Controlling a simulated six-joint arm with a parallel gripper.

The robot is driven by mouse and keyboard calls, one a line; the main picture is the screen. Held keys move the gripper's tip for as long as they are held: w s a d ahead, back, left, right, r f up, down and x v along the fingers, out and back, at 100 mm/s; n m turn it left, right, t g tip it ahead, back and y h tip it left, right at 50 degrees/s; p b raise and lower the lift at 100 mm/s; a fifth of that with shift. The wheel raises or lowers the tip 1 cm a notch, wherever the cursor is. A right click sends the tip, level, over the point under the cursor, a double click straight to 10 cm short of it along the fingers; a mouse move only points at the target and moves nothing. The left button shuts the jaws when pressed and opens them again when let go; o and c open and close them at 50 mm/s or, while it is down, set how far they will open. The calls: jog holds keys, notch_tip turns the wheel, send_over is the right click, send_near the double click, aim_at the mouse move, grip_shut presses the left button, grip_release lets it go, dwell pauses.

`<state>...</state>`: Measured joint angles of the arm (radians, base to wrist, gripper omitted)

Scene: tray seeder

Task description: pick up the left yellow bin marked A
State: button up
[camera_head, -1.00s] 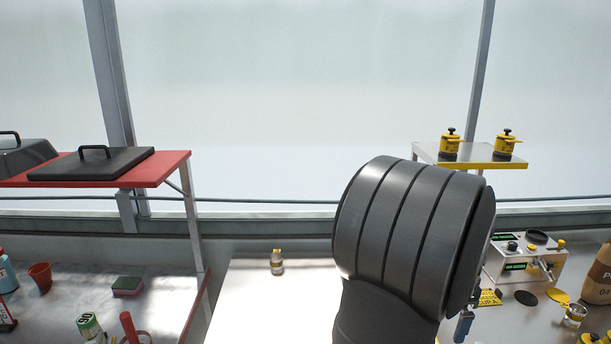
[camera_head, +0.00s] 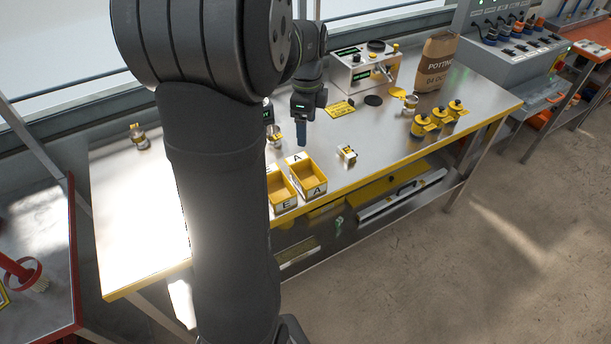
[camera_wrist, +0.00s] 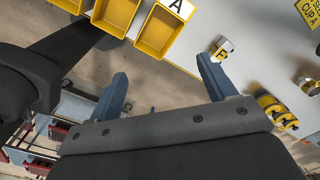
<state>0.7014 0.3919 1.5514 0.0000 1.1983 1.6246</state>
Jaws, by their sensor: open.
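In the head view a yellow open bin marked A (camera_head: 307,178) sits on the metal bench near its front edge. A second yellow bin (camera_head: 281,190), with a label that looks like E, stands just left of it, partly hidden by my arm. In the wrist view the bin marked A (camera_wrist: 162,33) is at the top middle, with another yellow bin (camera_wrist: 115,14) to its left and part of a third yellow one at the top edge. My gripper (camera_head: 302,137) is above the bench, behind the A bin in the head view. Its fingers (camera_wrist: 162,74) are apart with nothing between them.
A small labelled block (camera_head: 346,153) lies right of the bins. Several yellow pots (camera_head: 437,119) stand near the front edge. A device (camera_head: 365,68) and a potting bag (camera_head: 436,62) stand at the back. My arm hides much of the bench's left part.

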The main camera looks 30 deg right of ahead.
jog(key=m, duration=0.9)
send_over(306, 181)
notch_tip(306, 181, down, 11)
jog(key=shift+d+f, duration=0.1)
jog(key=shift+f, duration=3.1)
jog(key=c, duration=0.8)
jog(key=shift+r, duration=0.1)
